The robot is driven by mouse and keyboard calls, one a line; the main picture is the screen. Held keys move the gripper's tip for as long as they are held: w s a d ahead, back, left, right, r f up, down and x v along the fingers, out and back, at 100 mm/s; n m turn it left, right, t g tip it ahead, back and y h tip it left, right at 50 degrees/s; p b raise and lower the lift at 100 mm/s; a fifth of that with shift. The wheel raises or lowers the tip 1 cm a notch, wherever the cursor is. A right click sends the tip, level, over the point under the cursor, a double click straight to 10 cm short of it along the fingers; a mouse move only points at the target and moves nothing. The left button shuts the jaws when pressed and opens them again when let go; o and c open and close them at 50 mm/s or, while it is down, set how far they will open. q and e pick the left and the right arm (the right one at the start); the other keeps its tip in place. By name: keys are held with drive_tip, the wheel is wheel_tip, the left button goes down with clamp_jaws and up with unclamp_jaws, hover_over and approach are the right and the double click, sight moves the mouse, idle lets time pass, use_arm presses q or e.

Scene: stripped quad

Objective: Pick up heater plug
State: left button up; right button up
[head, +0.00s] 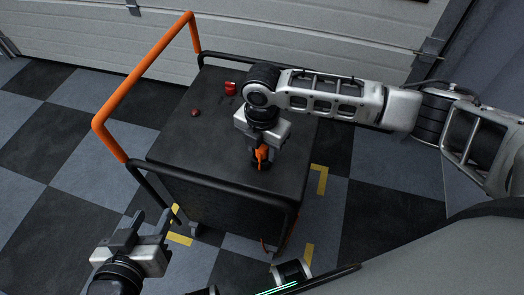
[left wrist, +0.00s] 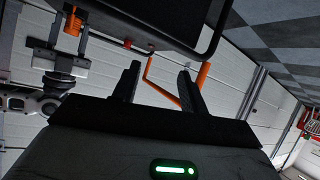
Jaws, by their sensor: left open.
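My right gripper (head: 262,160) points down over the near right part of the dark cart top, with an orange piece (head: 262,154) at its fingers. The orange piece also shows beside that gripper in the left wrist view (left wrist: 73,24). It may be the heater plug, but I cannot tell for sure. I cannot tell whether the fingers are closed on it. My left gripper (head: 152,222) is open and empty, low and left of the cart's near side. Its two dark fingers stand apart in the left wrist view (left wrist: 158,82).
The cart (head: 180,145) has an orange handle (head: 140,85) on the left and black rails (head: 230,198). A red object (head: 230,88) and a small reddish knob (head: 195,112) sit on its top. A ribbed white door (head: 90,35) stands behind. Checkered floor lies open to the left.

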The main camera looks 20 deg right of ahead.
drive_tip(key=c, duration=0.7)
use_arm(q)
drive_tip(key=shift+f, duration=0.15)
use_arm(e)
drive_tip(key=shift+o, duration=0.2)
drive_tip(key=shift+r, duration=0.1)
drive_tip(key=shift+r, duration=0.5)
wheel_tip(320, 180, up, 2)
drive_tip(key=shift+r+p, duration=0.25)
drive_tip(key=shift+p, duration=0.25)
use_arm(q)
drive_tip(key=shift+a+r+g+p, duration=0.1)
drive_tip(key=shift+r+g+p, duration=0.2)
drive_tip(key=shift+r+p, duration=0.7)
use_arm(e)
drive_tip(key=s+a+r, duration=0.9)
drive_tip(key=s, duration=0.1)
drive_tip(key=shift+s+a+r, duration=0.2)
use_arm(q)
drive_tip(key=shift+f+p, duration=0.25)
drive_tip(key=shift+p, duration=0.05)
